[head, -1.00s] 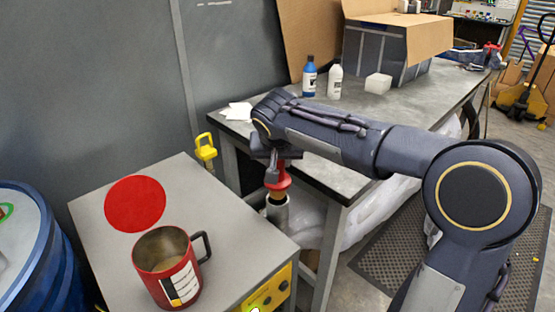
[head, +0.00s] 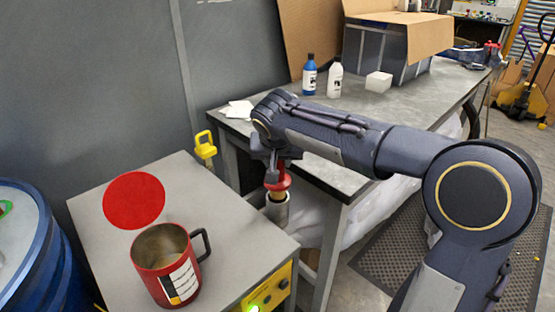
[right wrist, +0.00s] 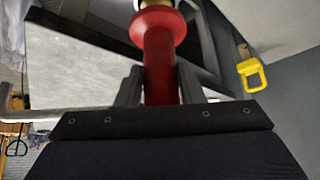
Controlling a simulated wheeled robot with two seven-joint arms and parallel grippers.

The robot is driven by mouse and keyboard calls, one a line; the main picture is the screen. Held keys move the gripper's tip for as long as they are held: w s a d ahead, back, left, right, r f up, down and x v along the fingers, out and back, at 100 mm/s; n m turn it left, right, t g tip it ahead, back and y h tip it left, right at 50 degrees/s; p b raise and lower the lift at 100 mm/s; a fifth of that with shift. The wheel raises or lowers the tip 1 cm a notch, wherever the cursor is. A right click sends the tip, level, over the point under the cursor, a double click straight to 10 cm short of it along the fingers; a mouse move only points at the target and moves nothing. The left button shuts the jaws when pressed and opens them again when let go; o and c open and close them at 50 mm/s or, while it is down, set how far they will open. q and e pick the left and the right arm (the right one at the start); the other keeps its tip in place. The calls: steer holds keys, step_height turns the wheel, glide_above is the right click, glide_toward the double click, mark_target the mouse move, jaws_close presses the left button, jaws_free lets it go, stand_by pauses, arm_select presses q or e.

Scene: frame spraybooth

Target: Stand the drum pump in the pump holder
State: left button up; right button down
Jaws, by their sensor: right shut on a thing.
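The drum pump (head: 278,182) has a red handle with a flange and a brass-coloured collar below it. My right gripper (head: 274,167) is shut on the red handle, which also shows upright between the fingers in the right wrist view (right wrist: 160,65). The grey tubular pump holder (head: 278,212) stands in the gap between the small grey cabinet and the workbench. The pump's collar is at the holder's open top, and its lower part is hidden. I cannot tell how deep it sits. My left gripper is not in view.
The cabinet (head: 95,210) carries a red mug (head: 165,275) and a red disc (head: 134,200). A yellow hook (head: 204,146) is near its back edge. A blue drum (head: 40,250) stands at left. The workbench (head: 430,95) holds bottles and boxes.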

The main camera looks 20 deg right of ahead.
steer(key=shift+f+b, duration=2.05)
steer(key=shift+f, duration=0.15)
stand_by(0.8)
steer(key=c, duration=0.9)
jaws_free()
steer(key=shift+s+f, duration=0.1)
steer(key=shift+f, duration=0.25)
steer(key=p+v, duration=0.1)
steer(key=v, duration=0.7)
steer(key=shift+r, duration=0.15)
